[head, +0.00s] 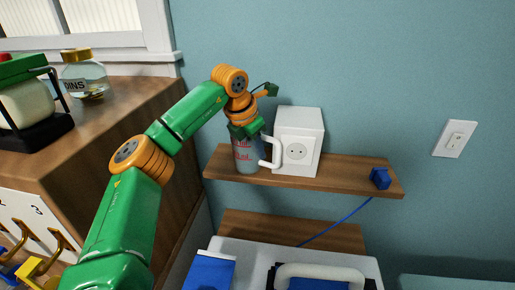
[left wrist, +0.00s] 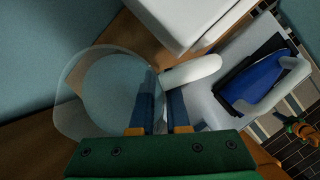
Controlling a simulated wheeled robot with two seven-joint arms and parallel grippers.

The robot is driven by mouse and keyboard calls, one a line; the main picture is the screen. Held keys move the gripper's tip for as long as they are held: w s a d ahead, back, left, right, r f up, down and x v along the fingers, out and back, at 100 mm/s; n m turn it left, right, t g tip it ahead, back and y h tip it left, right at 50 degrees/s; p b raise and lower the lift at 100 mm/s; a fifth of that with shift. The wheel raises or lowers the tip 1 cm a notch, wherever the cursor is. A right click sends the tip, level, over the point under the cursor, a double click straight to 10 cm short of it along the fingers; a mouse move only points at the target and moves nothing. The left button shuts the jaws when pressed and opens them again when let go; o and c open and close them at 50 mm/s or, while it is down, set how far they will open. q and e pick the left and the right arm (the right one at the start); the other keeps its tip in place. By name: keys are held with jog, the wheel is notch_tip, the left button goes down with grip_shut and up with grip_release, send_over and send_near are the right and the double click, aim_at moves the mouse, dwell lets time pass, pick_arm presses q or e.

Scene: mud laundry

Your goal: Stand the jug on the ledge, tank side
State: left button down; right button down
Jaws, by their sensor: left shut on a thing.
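The jug (head: 246,158) is a clear grey vessel with red marks and a white handle (head: 270,153). It is upright at the left end of the wooden ledge (head: 345,172), left of a white box with a socket. It appears to rest on the ledge, though contact is hard to confirm. My left gripper (head: 245,131) is at its top, shut on it. In the left wrist view the round clear jug (left wrist: 105,90) lies beside the blue fingers (left wrist: 161,98), which are at its handle-side wall. My right gripper is not seen.
The white socket box (head: 299,142) stands close beside the handle. A blue plug (head: 380,178) with a cord is at the ledge's right end. Below is a white unit (head: 255,250) with blue parts. A wooden cabinet (head: 130,110) with a glass coin jar (head: 84,75) is at left.

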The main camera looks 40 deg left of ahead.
pick_arm(q)
jog(key=shift+w+f, duration=0.1)
jog(key=shift+f, duration=0.25)
jog(key=shift+f, duration=0.1)
jog(key=c, duration=0.9)
grip_release()
jog(key=shift+d, duration=0.1)
jog(key=v, duration=1.2)
jog(key=shift+b, duration=0.3)
